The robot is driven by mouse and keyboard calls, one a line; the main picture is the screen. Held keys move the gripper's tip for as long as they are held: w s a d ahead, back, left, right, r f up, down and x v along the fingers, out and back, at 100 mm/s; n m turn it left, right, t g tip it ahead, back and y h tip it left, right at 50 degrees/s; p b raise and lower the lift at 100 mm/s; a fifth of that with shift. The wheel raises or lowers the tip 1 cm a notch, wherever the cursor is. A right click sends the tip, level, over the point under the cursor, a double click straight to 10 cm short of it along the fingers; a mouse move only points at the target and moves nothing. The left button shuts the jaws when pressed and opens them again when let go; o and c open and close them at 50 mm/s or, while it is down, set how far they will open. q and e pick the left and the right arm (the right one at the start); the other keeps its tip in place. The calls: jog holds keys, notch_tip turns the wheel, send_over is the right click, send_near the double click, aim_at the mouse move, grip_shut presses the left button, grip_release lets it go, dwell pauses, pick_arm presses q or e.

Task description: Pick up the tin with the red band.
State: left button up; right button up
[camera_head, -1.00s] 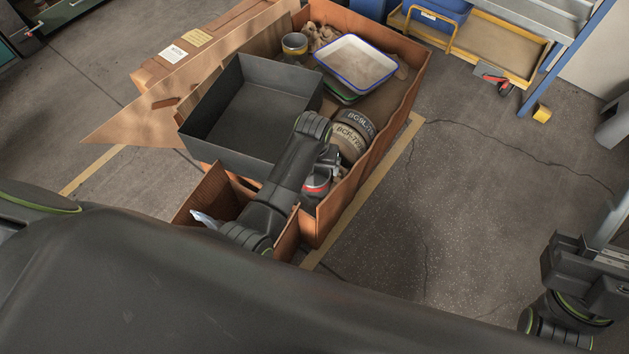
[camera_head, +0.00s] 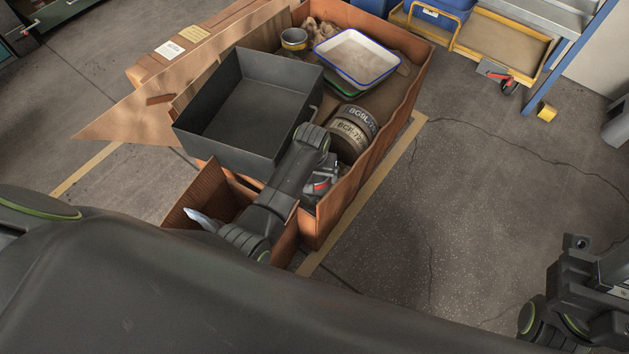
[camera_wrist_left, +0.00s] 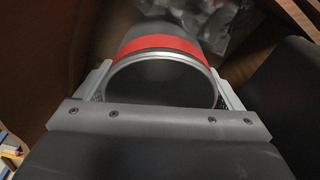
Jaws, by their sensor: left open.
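The tin with the red band (camera_wrist_left: 162,50) lies between the two fingers of my left gripper (camera_wrist_left: 160,88) in the left wrist view, its round silver-rimmed end facing the camera. One finger is on each side, close to the tin; I cannot tell whether they touch it. In the head view the tin (camera_head: 318,187) shows as a small red patch in the near right corner of the cardboard box, mostly hidden by my left arm and gripper (camera_head: 323,181). My left gripper is open. My right arm is at the lower right; its jaws cannot be made out.
A dark grey bin (camera_head: 217,143) sits left of my arm on the box (camera_head: 402,125). Two lettered round tins (camera_head: 352,133), a blue-rimmed white tray (camera_head: 357,58) and a yellow-banded can (camera_head: 294,39) are farther back. Clear plastic (camera_wrist_left: 215,25) lies beyond the banded tin.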

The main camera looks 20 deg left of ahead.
pick_arm(q)
jog(key=c, duration=0.8)
jog(key=shift+r, duration=0.1)
